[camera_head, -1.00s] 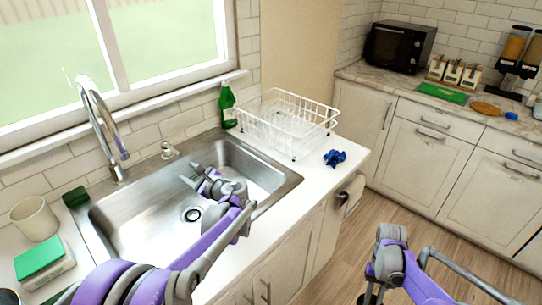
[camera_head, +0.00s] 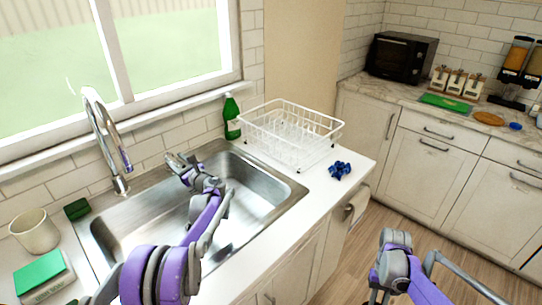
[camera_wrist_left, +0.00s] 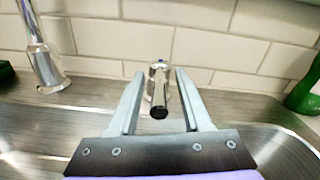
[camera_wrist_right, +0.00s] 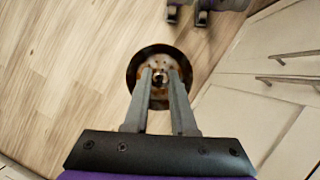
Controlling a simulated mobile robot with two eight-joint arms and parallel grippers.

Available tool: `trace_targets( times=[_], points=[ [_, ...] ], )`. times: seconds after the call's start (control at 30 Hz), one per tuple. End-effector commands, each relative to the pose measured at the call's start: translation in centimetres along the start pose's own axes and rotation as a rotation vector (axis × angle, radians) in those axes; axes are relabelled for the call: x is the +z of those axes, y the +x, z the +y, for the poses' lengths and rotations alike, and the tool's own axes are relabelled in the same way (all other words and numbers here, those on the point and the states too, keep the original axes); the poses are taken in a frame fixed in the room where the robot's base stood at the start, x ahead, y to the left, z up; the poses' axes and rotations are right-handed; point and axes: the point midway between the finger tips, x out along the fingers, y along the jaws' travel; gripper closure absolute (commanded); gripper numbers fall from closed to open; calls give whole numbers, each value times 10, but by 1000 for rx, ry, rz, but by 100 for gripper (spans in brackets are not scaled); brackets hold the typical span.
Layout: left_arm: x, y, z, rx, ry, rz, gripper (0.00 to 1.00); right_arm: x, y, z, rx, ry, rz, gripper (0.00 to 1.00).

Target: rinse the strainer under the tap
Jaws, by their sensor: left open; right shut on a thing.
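The strainer (camera_wrist_right: 158,54) shows in the right wrist view as a dark-rimmed round piece with brown bits on its pale middle. My right gripper (camera_wrist_right: 161,76) is shut on its centre and holds it over the wooden floor. In the head view the strainer cannot be made out below the right arm. My left gripper (camera_head: 179,160) is open at the sink's back edge. In the left wrist view the metal tap handle (camera_wrist_left: 158,82) stands between its spread fingers. The curved tap spout (camera_head: 104,130) rises left of it. I cannot see water running.
The steel sink (camera_head: 262,200) lies below my left arm. A green bottle (camera_head: 231,118), a white dish rack (camera_head: 290,128) and a blue crumpled item (camera_head: 340,170) are to its right. A cup (camera_head: 35,232) and dark green sponge (camera_head: 77,209) are left. The floor (camera_head: 345,255) is open.

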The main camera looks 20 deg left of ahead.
Motion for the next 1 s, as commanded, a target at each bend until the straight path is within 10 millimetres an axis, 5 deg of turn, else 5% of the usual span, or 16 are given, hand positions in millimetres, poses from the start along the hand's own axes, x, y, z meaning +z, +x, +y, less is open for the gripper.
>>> trace_targets(
  times=[0.43,0.7,1.0],
  points=[
    [0,12,1,1,-1,0,52,0,-1,0,0,0,0,100],
    [0,12,0,1,-1,0,100,0,-1,0,0,0,0,100],
    [0,12,0,1,-1,0,100,0,-1,0,0,0,0,100]
  ],
)
